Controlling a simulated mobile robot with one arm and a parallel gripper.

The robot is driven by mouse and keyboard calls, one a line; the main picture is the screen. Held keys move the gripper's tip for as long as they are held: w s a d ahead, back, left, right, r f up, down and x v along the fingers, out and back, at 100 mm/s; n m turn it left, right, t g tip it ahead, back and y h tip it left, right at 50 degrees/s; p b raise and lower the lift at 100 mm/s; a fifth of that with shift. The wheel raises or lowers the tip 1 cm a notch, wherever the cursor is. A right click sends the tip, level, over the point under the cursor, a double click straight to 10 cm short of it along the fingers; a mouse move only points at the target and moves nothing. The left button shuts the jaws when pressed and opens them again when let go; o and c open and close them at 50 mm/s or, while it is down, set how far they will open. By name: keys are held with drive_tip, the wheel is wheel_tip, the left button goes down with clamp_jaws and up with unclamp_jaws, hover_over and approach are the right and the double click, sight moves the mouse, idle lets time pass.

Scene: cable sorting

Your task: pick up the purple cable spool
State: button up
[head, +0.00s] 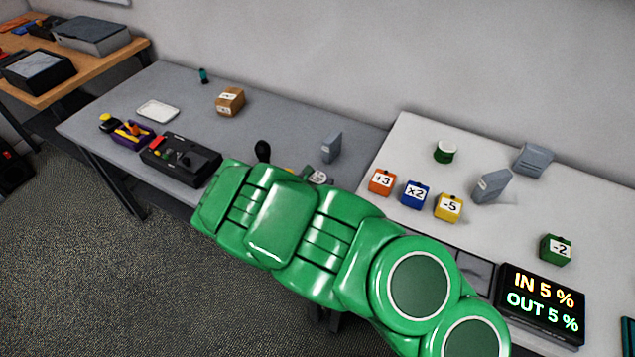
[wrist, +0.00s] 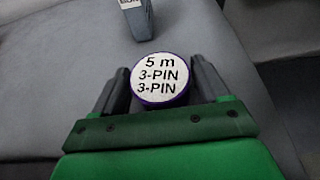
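The purple cable spool (wrist: 161,102) shows in the wrist view as a round white label, reading "5 m 3-PIN 3-PIN", with a thin purple rim. It lies between the two dark fingers of my gripper (wrist: 161,88), one close on each side. I cannot tell whether both fingers touch it. In the head view a small part of the spool's white label (head: 319,177) shows just above my green arm, which hides the rest and most of my gripper.
A grey upright block (head: 331,147) stands behind the spool, also in the wrist view (wrist: 137,20). A black box with controls (head: 181,160) is to the left. Orange, blue and yellow cubes (head: 449,207) stand on the lighter table to the right.

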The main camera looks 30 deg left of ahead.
drive_tip(key=c, duration=0.7)
drive_tip(key=shift+c, duration=0.2)
drive_tip(key=shift+s+r, duration=0.1)
drive_tip(key=shift+r, duration=0.25)
drive_tip(key=s, duration=3.1)
drive_tip(key=shift+s+a, duration=0.35)
drive_tip(key=shift+s, duration=0.05)
